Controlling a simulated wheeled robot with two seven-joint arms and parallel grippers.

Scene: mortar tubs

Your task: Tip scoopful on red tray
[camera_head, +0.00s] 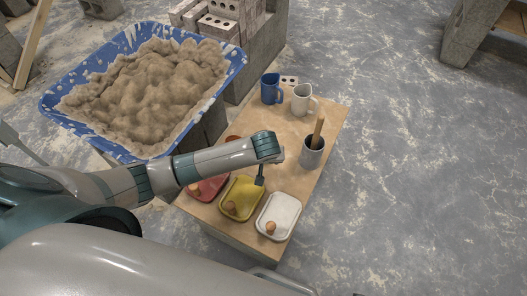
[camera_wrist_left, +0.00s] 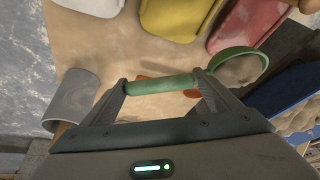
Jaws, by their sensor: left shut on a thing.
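My left gripper (camera_wrist_left: 160,88) is shut on the green handle (camera_wrist_left: 158,84) of a scoop. The scoop's round cup (camera_wrist_left: 238,66) is to the right in the left wrist view and holds grey-brown mortar. In the head view my left arm hides the scoop and part of the red tray (camera_head: 207,189). The yellow tray (camera_head: 241,197) and white tray (camera_head: 279,215) lie to its right. My right gripper is not in view.
A blue tub (camera_head: 236,62) heaped with mortar (camera_head: 150,90) stands left of the table (camera_head: 322,110). A grey pot (camera_head: 312,155) with a wooden handle, a blue mug (camera_head: 270,90) and a white mug (camera_head: 302,98) stand on the table. An orange-brown round thing (camera_head: 233,138) is partly hidden.

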